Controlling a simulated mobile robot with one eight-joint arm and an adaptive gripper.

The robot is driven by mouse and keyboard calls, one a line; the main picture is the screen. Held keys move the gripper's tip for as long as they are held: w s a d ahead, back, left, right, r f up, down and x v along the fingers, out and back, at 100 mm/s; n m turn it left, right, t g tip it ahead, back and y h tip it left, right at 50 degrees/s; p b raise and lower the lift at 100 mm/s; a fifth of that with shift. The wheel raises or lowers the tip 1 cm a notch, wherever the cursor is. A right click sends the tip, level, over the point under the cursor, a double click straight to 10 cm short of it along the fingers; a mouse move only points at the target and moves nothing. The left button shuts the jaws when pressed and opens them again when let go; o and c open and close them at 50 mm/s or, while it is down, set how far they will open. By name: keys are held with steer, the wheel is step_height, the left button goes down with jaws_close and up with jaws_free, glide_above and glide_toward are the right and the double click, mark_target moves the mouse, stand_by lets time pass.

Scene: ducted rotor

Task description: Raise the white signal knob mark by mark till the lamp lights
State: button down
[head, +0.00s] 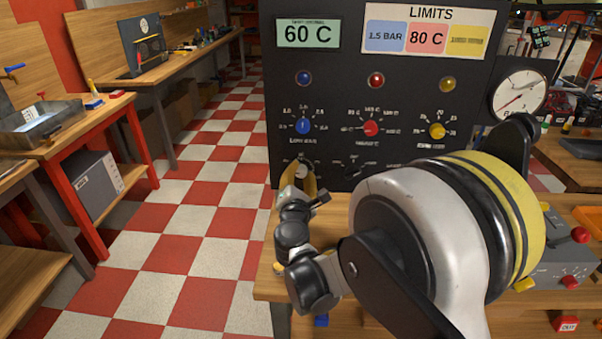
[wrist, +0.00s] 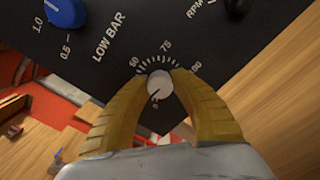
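The white signal knob (wrist: 160,84) sits on the dark panel inside an arc of tick marks; one number reads 75. A short dark mark on it points to the lower left in the wrist view. A small greenish dot, perhaps a lamp, lies just below it and looks unlit. My gripper (wrist: 161,80) has its two yellow fingertips closed on either side of the knob. In the head view my gripper (head: 299,174) is at the panel's lower left, and the knob shows pale between the fingers (head: 302,171).
Blue (head: 303,125), red (head: 371,128) and yellow (head: 437,131) knobs sit above, with dark-looking round lamps over them. A black knob (head: 352,171) is right of my gripper. A gauge (head: 519,94) stands at right. My arm hides much of the bench.

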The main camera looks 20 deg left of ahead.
steer(key=shift+m, duration=1.2)
steer(key=c, duration=1.1)
jaws_free()
steer(key=shift+o, duration=0.2)
steer(key=shift+s, duration=0.1)
steer(key=v, duration=1.2)
steer(key=shift+d, duration=0.1)
